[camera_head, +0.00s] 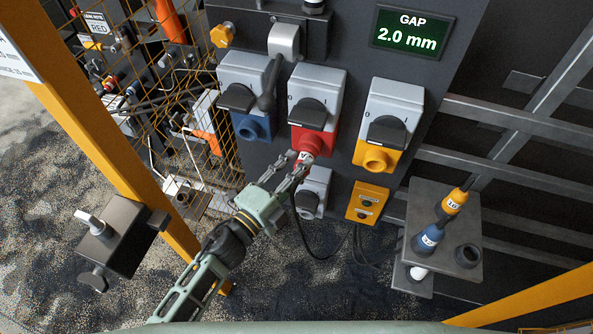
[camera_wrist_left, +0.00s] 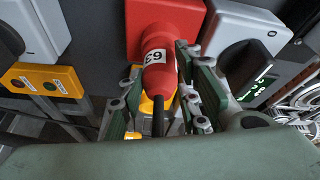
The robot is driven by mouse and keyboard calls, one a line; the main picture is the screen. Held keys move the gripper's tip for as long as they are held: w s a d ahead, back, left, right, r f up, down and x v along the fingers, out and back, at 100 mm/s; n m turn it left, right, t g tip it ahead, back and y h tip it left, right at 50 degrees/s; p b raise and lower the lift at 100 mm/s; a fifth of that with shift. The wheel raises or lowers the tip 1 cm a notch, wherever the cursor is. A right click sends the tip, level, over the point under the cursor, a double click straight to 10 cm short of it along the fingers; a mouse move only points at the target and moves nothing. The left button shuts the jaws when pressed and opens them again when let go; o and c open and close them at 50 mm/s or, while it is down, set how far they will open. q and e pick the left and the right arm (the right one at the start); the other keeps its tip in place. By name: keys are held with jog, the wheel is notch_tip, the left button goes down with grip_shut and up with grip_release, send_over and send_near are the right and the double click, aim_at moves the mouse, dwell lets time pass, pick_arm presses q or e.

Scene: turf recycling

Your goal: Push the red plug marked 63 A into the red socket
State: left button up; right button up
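The red socket (camera_head: 314,142) is the middle of three on the dark panel, below a grey switch box with a black knob. The red plug (camera_head: 305,158) sits at the socket's mouth; its white label is only partly visible. In the left wrist view the red plug (camera_wrist_left: 160,75) shows "63" upside down, its nose at the red socket (camera_wrist_left: 165,22) and a black cable trailing from its back. My left gripper (camera_head: 298,165) has its fingers on both sides of the plug and looks shut on it. My right gripper is not in view.
A screen (camera_head: 411,33) reads "GAP 2.0 mm". A blue socket (camera_head: 251,126) and a yellow socket (camera_head: 375,156) flank the red one. A stand (camera_head: 470,225) at right holds yellow and blue plugs. Orange posts and a wire mesh stand at left.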

pick_arm(q)
jog(key=shift+o, duration=1.3)
jog(key=shift+s+a+f, duration=0.1)
jog(key=shift+s+a, duration=0.05)
jog(key=shift+s, duration=0.05)
jog(key=v, duration=1.1)
jog(key=shift+s+a, duration=0.15)
jog(key=shift+s, duration=0.1)
